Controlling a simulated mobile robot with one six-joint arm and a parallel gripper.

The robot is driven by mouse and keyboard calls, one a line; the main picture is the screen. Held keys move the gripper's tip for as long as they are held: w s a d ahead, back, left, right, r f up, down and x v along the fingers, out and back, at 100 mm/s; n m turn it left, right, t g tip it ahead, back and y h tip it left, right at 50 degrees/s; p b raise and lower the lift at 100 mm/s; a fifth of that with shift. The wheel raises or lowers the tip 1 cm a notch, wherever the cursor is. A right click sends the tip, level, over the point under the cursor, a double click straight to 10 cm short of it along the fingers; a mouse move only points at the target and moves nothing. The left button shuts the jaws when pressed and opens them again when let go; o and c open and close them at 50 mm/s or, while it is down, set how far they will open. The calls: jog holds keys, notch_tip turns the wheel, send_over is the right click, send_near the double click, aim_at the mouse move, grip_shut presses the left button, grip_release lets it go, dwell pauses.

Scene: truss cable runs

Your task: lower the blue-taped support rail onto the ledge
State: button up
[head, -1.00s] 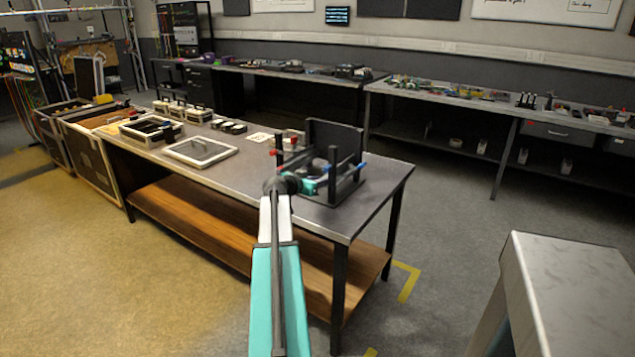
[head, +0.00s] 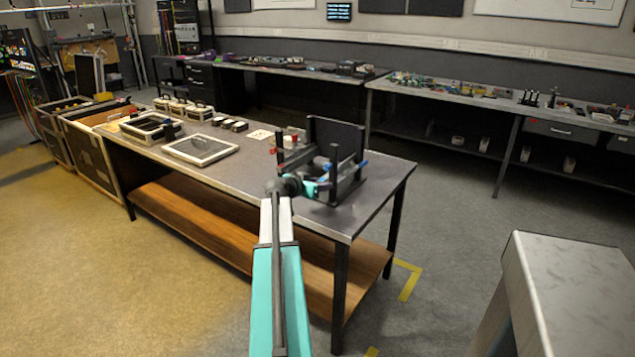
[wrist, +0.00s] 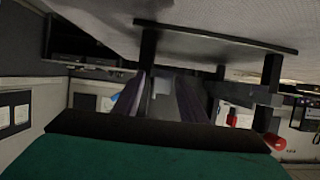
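A black frame stand (head: 335,133) with a tall back panel and upright posts stands on the near end of the steel-topped table. A dark rail with a blue end (head: 363,164) lies along the stand's right side; I take it as the blue-taped rail. A red-marked end (head: 273,150) shows on the left. My gripper (head: 326,186) is at the stand's front, among the posts and close to the rail. In the wrist view, my dark fingers (wrist: 160,92) point into the stand, with a small blue patch left of them. Their grip is too dark to make out, and the ledge is not clear.
The stand's black posts (wrist: 270,75) and a red part (wrist: 232,119) are close to my gripper in the wrist view. A framed tray (head: 200,149) and several small cases lie farther left on the table. A pale counter (head: 570,285) stands at the front right.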

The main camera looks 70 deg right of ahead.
jog(key=r+b+v, duration=0.1)
jog(key=v, duration=1.3)
jog(key=shift+w+d, duration=0.15)
jog(key=shift+w, duration=0.05)
